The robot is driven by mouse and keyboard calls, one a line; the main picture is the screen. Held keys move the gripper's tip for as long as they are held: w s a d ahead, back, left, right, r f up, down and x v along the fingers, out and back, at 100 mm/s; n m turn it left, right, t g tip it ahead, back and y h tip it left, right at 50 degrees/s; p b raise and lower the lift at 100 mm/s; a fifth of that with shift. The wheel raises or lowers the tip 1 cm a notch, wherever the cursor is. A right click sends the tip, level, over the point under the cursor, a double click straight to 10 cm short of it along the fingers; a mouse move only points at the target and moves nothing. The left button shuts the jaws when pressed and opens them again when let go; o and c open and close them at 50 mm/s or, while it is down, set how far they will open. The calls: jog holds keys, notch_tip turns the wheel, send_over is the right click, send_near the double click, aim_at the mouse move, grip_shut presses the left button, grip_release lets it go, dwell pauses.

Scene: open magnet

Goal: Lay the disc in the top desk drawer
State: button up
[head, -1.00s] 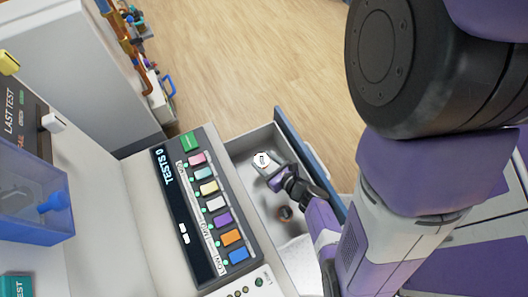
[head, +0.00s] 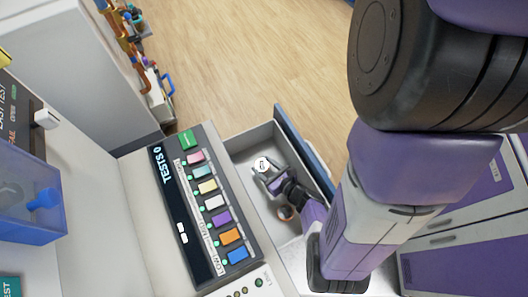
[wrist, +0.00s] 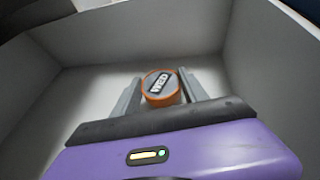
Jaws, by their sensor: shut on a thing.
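The disc (head: 262,164) is a short round piece with an orange side and a pale and dark labelled top. In the wrist view the disc (wrist: 161,86) sits between the two grey fingers of my gripper (wrist: 158,98), which is shut on it. The top desk drawer (head: 240,146) is pulled open, a grey tray with a dark blue front. In the head view my gripper (head: 267,174) is down inside the drawer, toward its far end. Whether the disc touches the drawer floor cannot be told.
A white sheet-like thing (head: 292,252) is at the drawer's near end. The panel with coloured buttons (head: 214,202) borders the drawer on the left. Drawer walls are close around my gripper.

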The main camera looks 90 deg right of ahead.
jog(key=shift+f+b, duration=0.6)
jog(key=shift+b, duration=0.15)
jog(key=o, duration=1.5)
jog(key=shift+o, duration=0.2)
jog(key=shift+r, duration=0.15)
